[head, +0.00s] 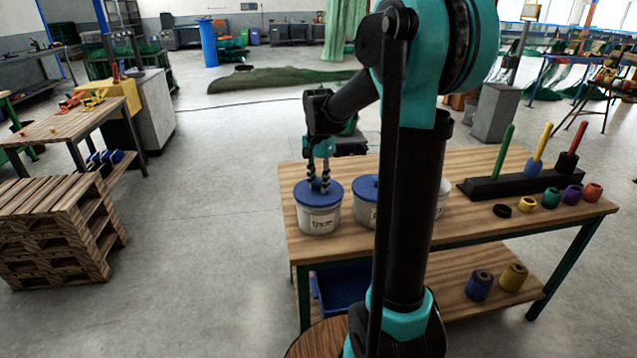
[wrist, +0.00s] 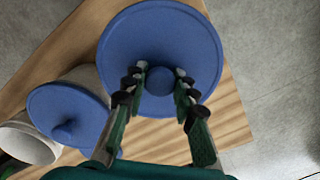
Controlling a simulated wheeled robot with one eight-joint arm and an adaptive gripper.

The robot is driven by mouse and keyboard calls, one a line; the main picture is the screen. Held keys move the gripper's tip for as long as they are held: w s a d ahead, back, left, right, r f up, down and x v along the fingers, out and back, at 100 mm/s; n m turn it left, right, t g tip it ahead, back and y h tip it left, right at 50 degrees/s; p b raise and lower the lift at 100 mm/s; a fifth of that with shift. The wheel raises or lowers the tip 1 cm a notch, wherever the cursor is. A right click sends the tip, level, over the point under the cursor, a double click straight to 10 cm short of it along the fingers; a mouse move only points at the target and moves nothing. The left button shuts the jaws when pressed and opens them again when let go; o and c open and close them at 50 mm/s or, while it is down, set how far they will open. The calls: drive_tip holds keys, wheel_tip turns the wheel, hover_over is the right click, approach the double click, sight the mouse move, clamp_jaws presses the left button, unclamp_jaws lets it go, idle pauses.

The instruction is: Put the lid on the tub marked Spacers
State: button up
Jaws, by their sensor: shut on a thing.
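A white tub (head: 319,220) stands at the left end of the wooden table, its label too blurred to read surely. A round blue lid (head: 311,192) sits over its top and looks level. My gripper (head: 325,188) points down and is shut on the lid's knob. In the wrist view the lid (wrist: 150,35) fills the top middle, with its knob (wrist: 160,81) between the fingertips (wrist: 160,84); the tub below is hidden there. I cannot tell whether the lid is fully seated.
A second tub (head: 365,215) with a blue lid (wrist: 60,105) stands close by. A third, apparently open tub (wrist: 28,140) is mostly behind my arm in the head view. A black peg stand (head: 515,187) and several coloured rings (head: 551,198) occupy the table's right.

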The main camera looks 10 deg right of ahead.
idle(0.3)
drive_tip(key=o, duration=1)
drive_tip(key=shift+o, duration=0.7)
drive_tip(key=o, duration=0.4)
drive_tip(key=shift+r, duration=0.1)
drive_tip(key=shift+r, duration=3.4)
drive_tip(key=shift+c, duration=0.3)
clamp_jaws()
